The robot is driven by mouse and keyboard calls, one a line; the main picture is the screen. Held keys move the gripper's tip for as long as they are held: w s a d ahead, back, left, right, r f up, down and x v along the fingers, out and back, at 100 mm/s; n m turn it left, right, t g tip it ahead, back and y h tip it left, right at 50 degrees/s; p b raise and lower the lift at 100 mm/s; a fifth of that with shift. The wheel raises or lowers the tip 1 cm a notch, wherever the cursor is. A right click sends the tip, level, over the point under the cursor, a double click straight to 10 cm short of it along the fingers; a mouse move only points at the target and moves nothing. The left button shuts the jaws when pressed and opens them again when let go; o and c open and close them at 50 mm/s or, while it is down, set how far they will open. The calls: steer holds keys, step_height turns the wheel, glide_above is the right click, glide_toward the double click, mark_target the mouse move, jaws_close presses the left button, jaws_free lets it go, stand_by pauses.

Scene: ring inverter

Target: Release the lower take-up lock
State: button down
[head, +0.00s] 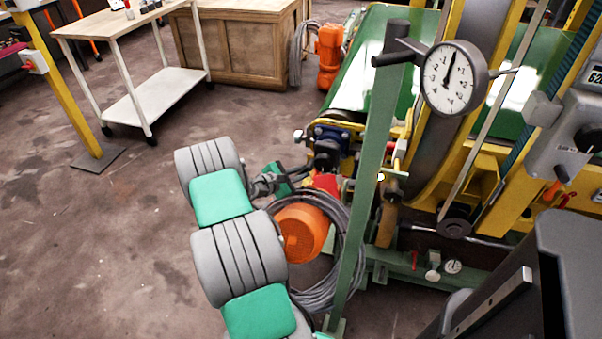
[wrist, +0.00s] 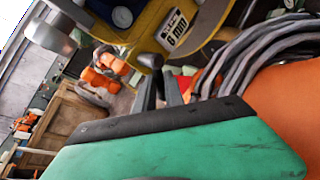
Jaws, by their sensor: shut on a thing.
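A dark lever with a rounded head (wrist: 150,61), which looks like the lower take-up lock, stands in front of the yellow plate marked "6 mm" (wrist: 172,30) in the wrist view. My gripper (wrist: 159,93) is shut on the lever's stem between its dark fingers. Its green body with a black edge fills the lower part of that view and hides what lies below. In the head view my gripper (head: 296,169) is at the end of the machine, left of the red part (head: 327,183). The lock itself is too small to make out clearly there.
An orange motor (head: 302,232) and coiled grey cable (head: 345,250) sit close beside my gripper. A green post (head: 372,170) with a dial gauge (head: 452,78) stands in front of the machine. A trolley (head: 150,103) is at the back left; the floor (head: 90,235) at left is clear.

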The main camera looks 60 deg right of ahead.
steer(key=shift+r, duration=0.1)
stand_by(0.3)
steer(key=shift+w+a+r+m+t+y+p, duration=0.1)
steer(key=shift+r+m+t+y+p, duration=0.2)
steer(key=shift+m+t+p, duration=0.55)
steer(key=shift+w+d+r+m+t+y+p, duration=0.1)
steer(key=shift+r+m+t+y+p, duration=0.2)
steer(key=shift+p, duration=0.8)
steer(key=shift+w+a+r+m+t+y+p, duration=0.15)
steer(key=shift+m+t+y+p, duration=0.15)
steer(key=shift+m+t+p, duration=0.6)
steer(key=c, duration=1.4)
jaws_free()
steer(key=shift+c, duration=0.2)
steer(key=p+v, duration=0.1)
steer(key=v, duration=0.6)
steer(key=shift+a+r, duration=0.25)
steer(key=shift+a, duration=0.05)
